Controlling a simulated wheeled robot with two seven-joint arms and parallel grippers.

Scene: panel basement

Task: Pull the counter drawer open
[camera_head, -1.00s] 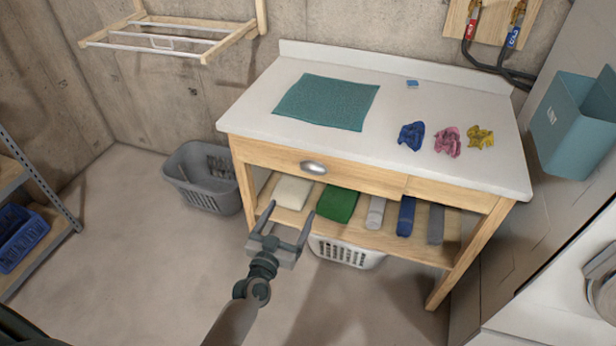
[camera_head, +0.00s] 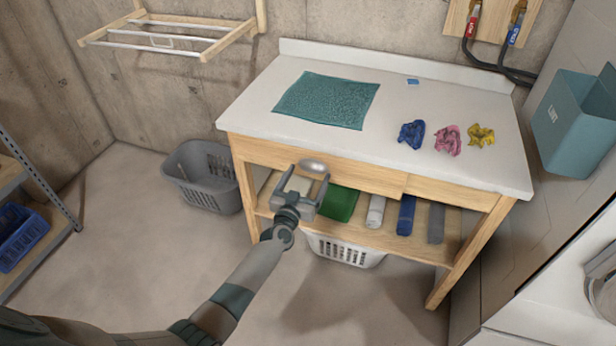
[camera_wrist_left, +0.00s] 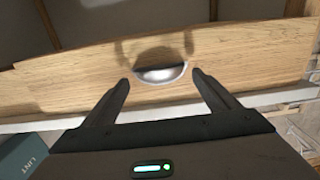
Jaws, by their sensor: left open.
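The counter drawer (camera_head: 362,179) is a wooden front under the white worktop, and it looks shut. Its silver cup handle (camera_head: 314,166) is on the left part of the front. My left gripper (camera_head: 308,172) is open, with its two fingers pointing at the handle. In the left wrist view the drawer front (camera_wrist_left: 80,72) runs across the picture. The handle (camera_wrist_left: 160,73) shows between and just beyond the open fingertips (camera_wrist_left: 160,82). I cannot tell if the fingers touch it. My right gripper is not in view.
The counter top (camera_head: 250,112) holds a teal mat (camera_head: 327,100) and blue, pink and yellow cloths. The lower shelf holds folded and rolled towels. A white basket (camera_head: 345,250) is beneath it. A grey basket (camera_head: 203,177) stands left. The floor in front is clear.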

